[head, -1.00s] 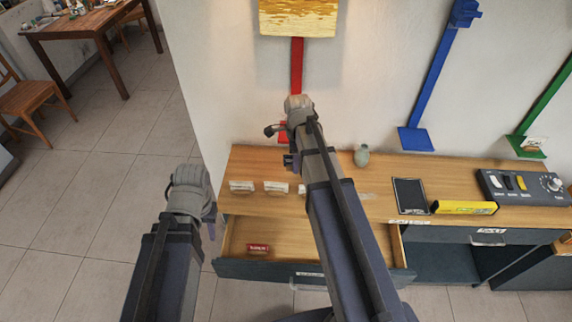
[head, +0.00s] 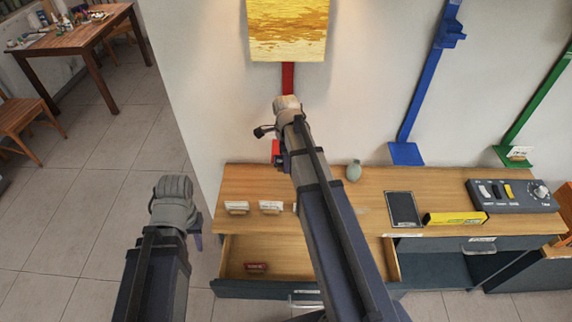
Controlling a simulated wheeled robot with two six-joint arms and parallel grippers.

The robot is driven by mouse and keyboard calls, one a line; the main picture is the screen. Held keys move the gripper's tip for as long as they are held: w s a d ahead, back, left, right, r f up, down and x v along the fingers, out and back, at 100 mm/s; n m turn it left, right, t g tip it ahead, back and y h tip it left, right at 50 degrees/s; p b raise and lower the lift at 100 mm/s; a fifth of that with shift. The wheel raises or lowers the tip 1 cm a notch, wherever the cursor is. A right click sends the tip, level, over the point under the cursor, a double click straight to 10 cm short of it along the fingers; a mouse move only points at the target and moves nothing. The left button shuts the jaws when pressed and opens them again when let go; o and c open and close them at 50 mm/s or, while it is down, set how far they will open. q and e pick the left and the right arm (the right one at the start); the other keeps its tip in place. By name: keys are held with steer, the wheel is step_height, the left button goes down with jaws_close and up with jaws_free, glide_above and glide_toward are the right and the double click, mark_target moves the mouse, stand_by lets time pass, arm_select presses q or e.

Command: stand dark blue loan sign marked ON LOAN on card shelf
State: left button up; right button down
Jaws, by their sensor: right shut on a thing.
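My right arm reaches up over the desk, and its gripper (head: 276,150) is at the red shelf (head: 276,146) below the yellow painting. The gripper is shut on a small dark thing, taken as the loan sign, mostly hidden behind my wrist; no lettering is readable. Whether it touches the red shelf cannot be told. My left gripper (head: 197,232) hangs low at the left, beside the open drawer and clear of it; its fingers are mostly hidden. A blue shelf (head: 405,154) is bare. A green shelf (head: 512,158) holds a white card (head: 519,152).
The wooden desk (head: 330,185) carries two white signs (head: 237,207) (head: 270,207), a greenish vase (head: 353,171), a black panel (head: 403,209), a yellow level (head: 455,218) and a control box (head: 512,194). The open drawer (head: 235,288) holds a red sign (head: 255,267).

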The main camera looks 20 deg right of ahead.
steer(key=shift+w+d+f+b, duration=0.25)
steer(key=shift+w+d, duration=0.55)
steer(key=shift+w, duration=0.85)
steer(key=shift+w+d+f+b, duration=0.2)
steer(key=shift+w+d, duration=0.6)
steer(key=shift+w, duration=0.8)
steer(key=shift+w+d+f+b, duration=0.25)
steer(key=shift+w+d, duration=0.55)
steer(key=shift+w, duration=0.85)
steer(key=shift+f+b, duration=1.1)
steer(key=shift+f, duration=0.05)
steer(key=shift+f, duration=0.1)
steer(key=shift+c, duration=2.3)
jaws_free()
steer(key=shift+s, duration=0.1)
step_height(320, 180, up, 8)
steer(key=p, duration=0.7)
steer(key=shift+p, duration=0.35)
steer(key=shift+a+f, duration=0.1)
